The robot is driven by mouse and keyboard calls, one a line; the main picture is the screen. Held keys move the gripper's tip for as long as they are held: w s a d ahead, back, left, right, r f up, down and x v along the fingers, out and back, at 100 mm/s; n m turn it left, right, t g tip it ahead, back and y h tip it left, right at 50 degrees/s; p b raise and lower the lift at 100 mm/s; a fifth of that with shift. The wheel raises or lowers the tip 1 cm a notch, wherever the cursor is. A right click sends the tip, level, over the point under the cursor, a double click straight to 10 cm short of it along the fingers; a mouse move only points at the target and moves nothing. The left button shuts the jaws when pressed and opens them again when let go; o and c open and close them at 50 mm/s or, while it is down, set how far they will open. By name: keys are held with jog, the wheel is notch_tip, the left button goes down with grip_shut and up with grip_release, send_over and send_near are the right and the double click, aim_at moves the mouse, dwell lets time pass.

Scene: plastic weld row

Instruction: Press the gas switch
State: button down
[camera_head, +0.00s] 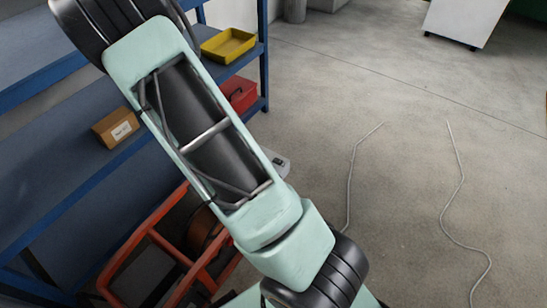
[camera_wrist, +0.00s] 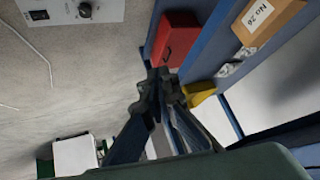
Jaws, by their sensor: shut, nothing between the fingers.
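A grey control box (camera_wrist: 62,9) shows at the top left of the wrist view, cut off by the edge. It has a round black knob (camera_wrist: 85,10) and a small dark switch (camera_wrist: 39,15) on its face. I cannot tell which of these is the gas switch. My gripper (camera_wrist: 160,78) is shut and empty, below and right of the box in the picture and apart from it. In the head view a small part of the grey box (camera_head: 280,164) shows beside my arm, which hides the rest. My gripper is not visible there.
A blue shelf (camera_head: 265,60) stands at left with a yellow bin (camera_head: 228,46), a red box (camera_head: 239,94) and a cardboard box (camera_head: 116,129). An orange-red frame (camera_head: 150,240) stands low beside my arm. Cables (camera_head: 461,190) lie on the otherwise open floor at right.

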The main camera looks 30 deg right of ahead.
jog(key=s+d+f+m+g+h, duration=0.2)
jog(key=s+d+f, duration=0.4)
jog(key=f, duration=0.3)
jog(key=s+d+f+m+g+h, duration=0.2)
jog(key=s+d+f, duration=0.3)
jog(key=s+f, duration=0.3)
jog(key=shift+d+f+g+h, duration=0.4)
jog(key=shift+f, duration=0.35)
jog(key=shift+f, duration=0.1)
jog(key=b, duration=0.4)
send_over(282, 160)
jog(key=a, duration=0.3)
notch_tip(282, 160, down, 8)
jog(key=shift+d+r, duration=0.1)
jog(key=shift+r, duration=0.05)
jog(key=shift+s+f, duration=0.25)
jog(key=shift+f, duration=1.3)
jog(key=shift+f+b, duration=0.1)
jog(key=shift+b, duration=0.2)
